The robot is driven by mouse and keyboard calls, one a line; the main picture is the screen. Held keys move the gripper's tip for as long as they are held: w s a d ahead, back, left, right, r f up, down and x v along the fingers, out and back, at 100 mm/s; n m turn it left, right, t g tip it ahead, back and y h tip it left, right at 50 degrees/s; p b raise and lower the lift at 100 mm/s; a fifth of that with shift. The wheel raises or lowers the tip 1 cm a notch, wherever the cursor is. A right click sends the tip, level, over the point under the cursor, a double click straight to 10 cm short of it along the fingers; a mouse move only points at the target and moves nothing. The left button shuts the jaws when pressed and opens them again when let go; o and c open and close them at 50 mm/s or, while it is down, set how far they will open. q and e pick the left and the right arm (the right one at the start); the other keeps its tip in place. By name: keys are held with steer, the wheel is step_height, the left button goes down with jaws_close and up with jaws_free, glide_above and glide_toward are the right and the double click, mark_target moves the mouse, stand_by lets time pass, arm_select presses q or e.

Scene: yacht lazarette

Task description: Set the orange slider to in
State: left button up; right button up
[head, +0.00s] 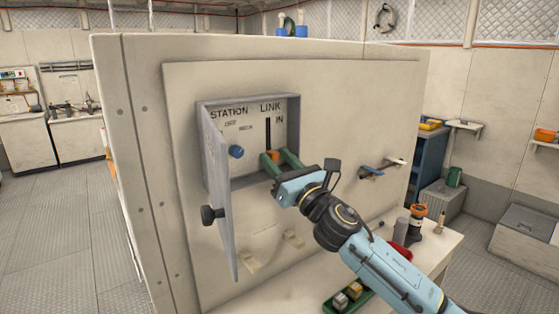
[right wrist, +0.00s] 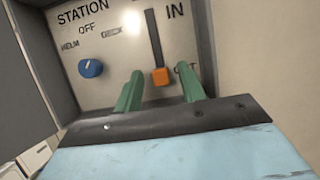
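The orange slider (head: 273,154) is at the lower end of a dark vertical slot in an open wall box (head: 203,103). In the right wrist view the slider (right wrist: 160,77) is beside the partly hidden lower label "OUT", with "IN" (right wrist: 175,11) near the top of the slot. My right gripper (head: 278,160) reaches into the box. Its two green fingers are apart, one on each side of the slider, with gaps visible; I cannot tell whether the tips reach its depth. My left gripper is in neither view.
A blue knob (head: 236,151) marked "STATION" is left of the slot. Small hooks (head: 371,172) are on the panel at right. A bench (head: 437,249) with items stands below.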

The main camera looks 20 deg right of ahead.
jaws_close()
steer(key=shift+r, duration=0.1)
steer(key=p, duration=0.7)
glide_toward(268, 115)
steer(key=x, duration=0.5)
steer(key=shift+w+a, duration=0.1)
steer(key=shift+r, duration=0.1)
steer(key=shift+c, duration=2.1)
jaws_free()
steer(key=o, duration=0.4)
